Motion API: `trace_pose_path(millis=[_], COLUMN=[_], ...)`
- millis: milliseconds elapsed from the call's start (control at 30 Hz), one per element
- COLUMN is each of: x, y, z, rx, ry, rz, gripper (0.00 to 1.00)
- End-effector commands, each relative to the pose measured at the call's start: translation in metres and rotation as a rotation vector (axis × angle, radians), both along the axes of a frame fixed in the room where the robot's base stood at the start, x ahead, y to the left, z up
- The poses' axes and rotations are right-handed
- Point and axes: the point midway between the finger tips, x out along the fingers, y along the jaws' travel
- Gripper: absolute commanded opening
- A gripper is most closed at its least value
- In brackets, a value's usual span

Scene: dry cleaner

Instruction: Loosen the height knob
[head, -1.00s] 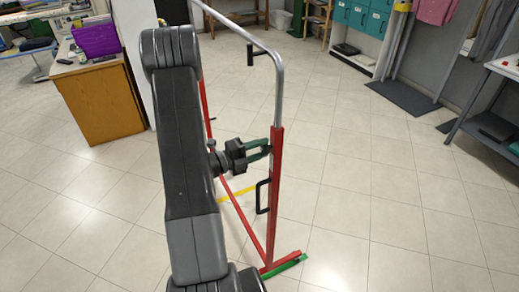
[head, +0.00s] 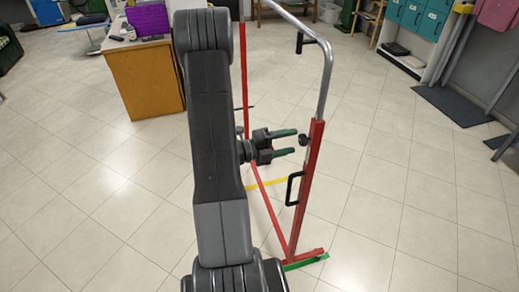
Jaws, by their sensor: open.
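A garment rack stands in the head view with a red upright post (head: 308,180) and a bent silver tube (head: 325,75) rising out of its top. The height knob (head: 304,140) is a small dark knob near the top of the red post, on its left side. My gripper (head: 288,142) is open, its two green-tipped fingers pointing right toward the knob. A small gap shows between the fingertips and the knob, and nothing is between the fingers. How far the knob is turned cannot be seen.
A black handle (head: 293,188) juts from the red post below the knob. A wooden desk (head: 145,80) with a purple box (head: 148,20) stands behind on the left. Teal lockers (head: 415,20) line the back right. The tiled floor right of the rack is clear.

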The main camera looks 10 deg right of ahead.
Motion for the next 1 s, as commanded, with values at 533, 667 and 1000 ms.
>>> trace_pose_path(millis=[533, 667, 1000], x=[-0.006, -0.006, -0.008], y=[0.081, 0.094, 0.105], z=[-0.002, -0.001, 0.000], rx=[0.001, 0.000, 0.000], ry=[-0.001, -0.001, 0.000], rz=[0.004, 0.004, 0.000], gripper=[0.58, 0.58, 0.58])
